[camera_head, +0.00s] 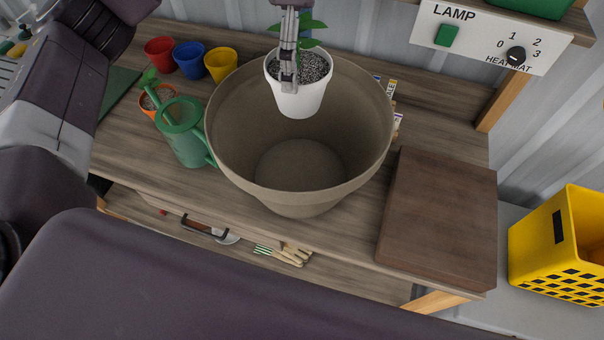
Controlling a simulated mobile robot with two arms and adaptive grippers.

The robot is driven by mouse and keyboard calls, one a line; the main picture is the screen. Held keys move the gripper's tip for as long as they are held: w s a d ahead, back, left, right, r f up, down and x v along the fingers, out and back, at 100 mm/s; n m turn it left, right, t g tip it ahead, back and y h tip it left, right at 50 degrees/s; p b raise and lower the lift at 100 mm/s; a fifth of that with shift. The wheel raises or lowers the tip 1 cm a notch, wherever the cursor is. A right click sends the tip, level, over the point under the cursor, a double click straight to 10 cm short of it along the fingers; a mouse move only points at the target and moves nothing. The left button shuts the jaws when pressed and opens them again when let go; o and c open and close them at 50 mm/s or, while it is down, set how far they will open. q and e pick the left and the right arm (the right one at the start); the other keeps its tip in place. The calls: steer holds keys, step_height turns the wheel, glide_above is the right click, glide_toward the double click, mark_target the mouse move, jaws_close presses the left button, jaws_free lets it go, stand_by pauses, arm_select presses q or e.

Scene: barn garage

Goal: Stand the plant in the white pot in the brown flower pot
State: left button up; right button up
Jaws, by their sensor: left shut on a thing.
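The white pot (300,100) holds dark speckled soil and a small green-leaved plant (312,24). My left gripper (288,80) comes down from the top of the picture and is shut on the white pot at its near rim. The pot is upright and shows over the far part of the brown flower pot's opening. The brown flower pot (228,165) is large, wide and empty inside, and stands on the wooden bench. How high the white pot hangs above its floor is hard to tell. My right gripper is not in view.
A green watering can (183,140) stands close at the left of the brown pot. Red (159,52), blue (190,60) and yellow (221,66) small pots stand behind. A brown board (440,215) lies at the right. A yellow crate (560,250) is farther right.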

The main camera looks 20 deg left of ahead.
arm_select(q)
steer(key=f+b, duration=0.4)
steer(key=f, duration=0.1)
steer(key=f+b, duration=0.2)
steer(key=shift+w+f, duration=0.25)
steer(key=shift+w, duration=0.15)
steer(key=shift+f, duration=0.45)
steer(key=shift+s+f+b, duration=0.15)
steer(key=shift+f+b, duration=0.15)
steer(key=shift+f, duration=0.05)
step_height(320, 180, down, 19)
steer(key=p, duration=0.2)
steer(key=shift+p, duration=0.4)
steer(key=o, duration=1.7)
steer(key=shift+f, duration=0.15)
steer(key=shift+o, duration=1.4)
